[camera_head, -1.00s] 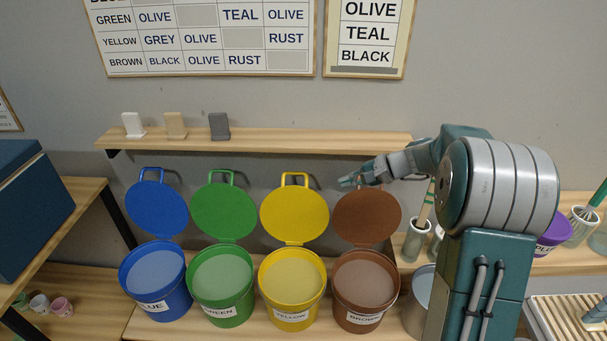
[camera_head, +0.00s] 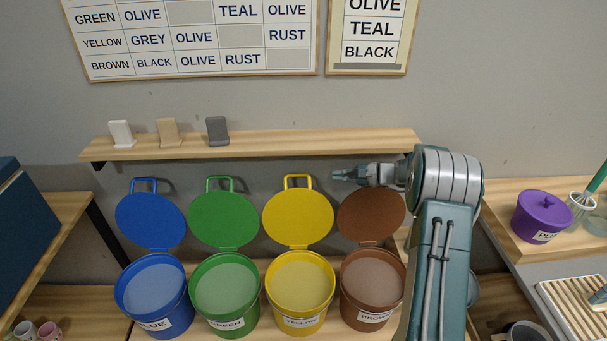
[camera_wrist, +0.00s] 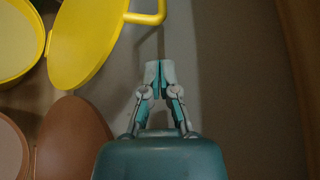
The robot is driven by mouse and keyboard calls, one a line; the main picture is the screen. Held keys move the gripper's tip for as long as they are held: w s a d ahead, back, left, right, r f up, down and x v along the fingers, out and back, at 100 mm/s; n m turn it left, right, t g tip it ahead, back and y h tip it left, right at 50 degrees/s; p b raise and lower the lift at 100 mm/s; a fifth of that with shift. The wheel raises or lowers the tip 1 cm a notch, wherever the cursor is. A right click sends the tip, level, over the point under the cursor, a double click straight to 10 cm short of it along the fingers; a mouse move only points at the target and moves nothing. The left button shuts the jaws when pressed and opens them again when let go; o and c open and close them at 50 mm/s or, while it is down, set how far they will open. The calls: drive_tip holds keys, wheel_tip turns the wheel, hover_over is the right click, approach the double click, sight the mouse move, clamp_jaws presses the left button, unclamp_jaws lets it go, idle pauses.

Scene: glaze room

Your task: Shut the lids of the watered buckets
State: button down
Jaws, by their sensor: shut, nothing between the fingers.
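Blue (camera_head: 152,290), green (camera_head: 224,290), yellow (camera_head: 300,290) and brown (camera_head: 372,290) buckets stand in a row, each holding pale, matt contents. The blue lid (camera_head: 150,218), green lid (camera_head: 223,218), yellow lid (camera_head: 298,218) and brown lid (camera_head: 370,215) all stand open, tilted up behind their buckets. My gripper (camera_head: 338,175) is shut and empty, above the brown lid and right of the yellow lid's handle. The wrist view shows the closed fingertips (camera_wrist: 160,72) apart from the yellow lid (camera_wrist: 85,40) and brown lid (camera_wrist: 70,135). The brown lid's handle is hidden.
A wooden shelf (camera_head: 270,144) with three small stands (camera_head: 217,130) runs behind the lids. A wall chart (camera_head: 195,40) and a sign (camera_head: 368,35) reading OLIVE, TEAL, BLACK hang above. A lidded purple bucket (camera_head: 540,217) stands on the right.

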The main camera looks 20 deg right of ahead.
drive_tip(key=shift+w+d+f+x, duration=0.1)
drive_tip(key=shift+d+x, duration=0.05)
drive_tip(key=shift+x, duration=2.05)
drive_tip(key=shift+w+d+f+x, duration=0.1)
drive_tip(key=shift+w+x, duration=0.05)
drive_tip(key=shift+x, duration=2.05)
